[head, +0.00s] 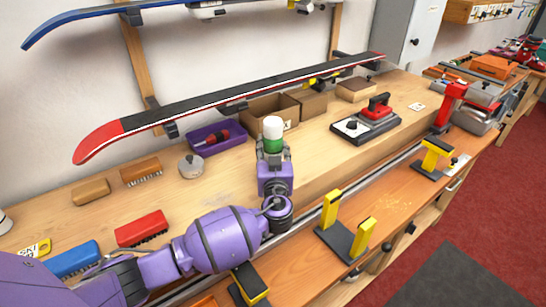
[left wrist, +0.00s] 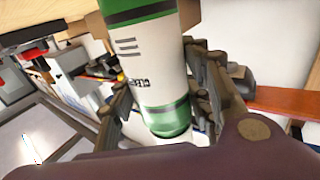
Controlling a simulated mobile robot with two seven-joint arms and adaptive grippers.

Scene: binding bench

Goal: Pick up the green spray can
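The green spray can (head: 273,144) shows in the head view as a green band under a white cap, upright on the bench's middle. Its lower part is hidden behind my left gripper (head: 273,158). In the left wrist view the can (left wrist: 160,72) has a white body with green bands and dark print. The left gripper's fingers (left wrist: 160,95) lie on either side of its lower part and look closed on it. Whether its base touches the bench cannot be told. My right gripper is not in view.
A purple tray (head: 222,141) and cardboard boxes (head: 268,108) stand behind the can. A red-and-black ski (head: 230,100) hangs above. A red-handled tool (head: 372,115) stands to the right. Brushes, a red one (head: 142,229) among them, lie left. Yellow-topped supports (head: 343,238) stand in front.

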